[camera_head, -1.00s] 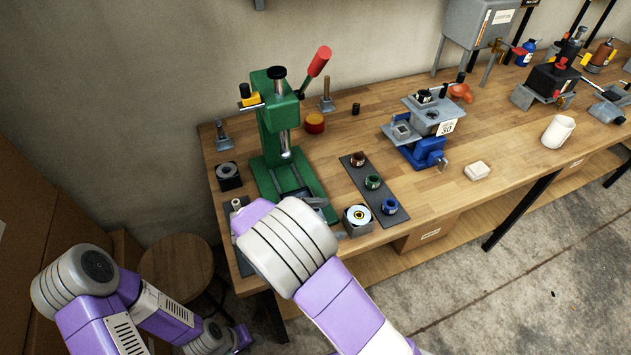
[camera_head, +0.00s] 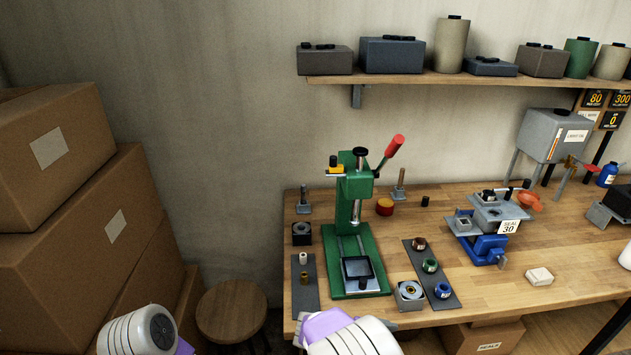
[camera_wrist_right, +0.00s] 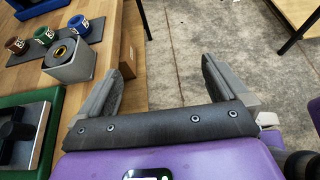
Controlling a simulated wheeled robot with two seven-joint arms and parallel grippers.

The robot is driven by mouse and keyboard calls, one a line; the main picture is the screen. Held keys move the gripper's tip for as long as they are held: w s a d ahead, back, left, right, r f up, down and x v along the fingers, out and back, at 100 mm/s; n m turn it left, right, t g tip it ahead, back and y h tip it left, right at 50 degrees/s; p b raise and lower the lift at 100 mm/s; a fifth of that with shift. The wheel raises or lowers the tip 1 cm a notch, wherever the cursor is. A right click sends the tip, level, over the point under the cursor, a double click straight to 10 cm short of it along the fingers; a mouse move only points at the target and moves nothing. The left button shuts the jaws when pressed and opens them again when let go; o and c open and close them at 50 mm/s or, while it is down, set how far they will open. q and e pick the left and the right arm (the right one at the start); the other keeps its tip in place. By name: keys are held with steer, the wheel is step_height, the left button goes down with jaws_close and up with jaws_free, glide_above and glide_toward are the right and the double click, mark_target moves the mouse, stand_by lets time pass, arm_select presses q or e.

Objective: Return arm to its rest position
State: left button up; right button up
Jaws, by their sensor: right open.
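My right arm shows as a white and purple link at the bottom middle of the head view, in front of the bench edge. Its gripper shows in the right wrist view (camera_wrist_right: 165,85), with two grey fingers spread wide and nothing between them. The gap is over the concrete floor just off the bench's edge. The green press (camera_head: 356,225) with a red-knobbed lever stands on the bench.
The wooden bench (camera_head: 400,205) carries a dark strip (camera_head: 440,290) with several small coloured pots, a grey block with a round insert (camera_head: 409,293) and a blue-based fixture (camera_head: 487,248). Cardboard boxes (camera_head: 75,235) are stacked at left beside a round stool (camera_head: 231,310). A shelf (camera_head: 430,78) hangs above.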

steer(key=s+f+m+g+y, duration=0.2)
steer(key=s+f+y, duration=0.2)
steer(key=f, duration=0.5)
steer(key=s+f+m+g+y, duration=0.25)
steer(key=s+f+y, duration=0.2)
steer(key=f, duration=0.45)
steer(key=s+a+f+m+t+y, duration=0.4)
steer(key=s+a+f+m+y, duration=0.2)
steer(key=m, duration=1)
steer(key=shift+a+f+m+y, duration=0.35)
steer(key=shift+a+f+y, duration=0.15)
steer(key=shift+a+y, duration=0.7)
steer(key=shift+d, duration=0.2)
